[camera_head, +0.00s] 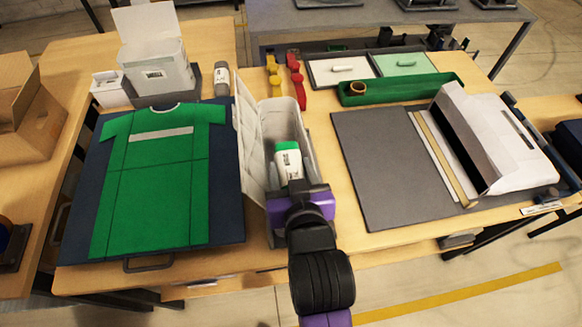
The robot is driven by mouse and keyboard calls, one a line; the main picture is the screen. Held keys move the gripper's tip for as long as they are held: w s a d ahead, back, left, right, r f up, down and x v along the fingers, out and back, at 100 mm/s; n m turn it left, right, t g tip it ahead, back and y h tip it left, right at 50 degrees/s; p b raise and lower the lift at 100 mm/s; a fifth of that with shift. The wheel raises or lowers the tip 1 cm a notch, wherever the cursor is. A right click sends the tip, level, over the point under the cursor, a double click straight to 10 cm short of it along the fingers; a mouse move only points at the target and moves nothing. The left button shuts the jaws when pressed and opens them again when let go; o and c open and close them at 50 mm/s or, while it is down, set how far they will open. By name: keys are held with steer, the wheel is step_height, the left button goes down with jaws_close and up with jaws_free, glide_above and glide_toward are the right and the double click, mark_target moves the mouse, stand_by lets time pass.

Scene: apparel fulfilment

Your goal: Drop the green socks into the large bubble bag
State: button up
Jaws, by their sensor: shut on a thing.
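The green socks (287,148), with a white printed band around them, are held at the end of my gripper (296,190). My gripper is shut on their near end; its fingertips are partly hidden by its own purple and black body. The socks appear over or inside the opening of a tall white quilted bag (251,140), which looks like the large bubble bag. It stands open at the middle of the table, with a raised flap on its left. I cannot tell how deep the socks are, or whether they touch the bag's walls.
A green shirt (155,190) lies on a dark board at left. A grey mat (375,165) and another white open package (505,145) are at right. Red and yellow items (297,80) and a green tray (400,92) lie behind. A white box (155,65) stands back left.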

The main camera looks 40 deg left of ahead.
steer(key=shift+s+r+p, duration=0.1)
steer(key=shift+p, duration=0.2)
stand_by(0.4)
steer(key=o, duration=1.6)
steer(key=shift+r+p, duration=0.6)
steer(key=shift+r, duration=0.05)
steer(key=shift+o, duration=1.1)
steer(key=shift+r+p, duration=0.3)
steer(key=shift+r, duration=0.1)
step_height(320, 180, up, 5)
steer(key=p, duration=0.5)
steer(key=shift+f, duration=0.1)
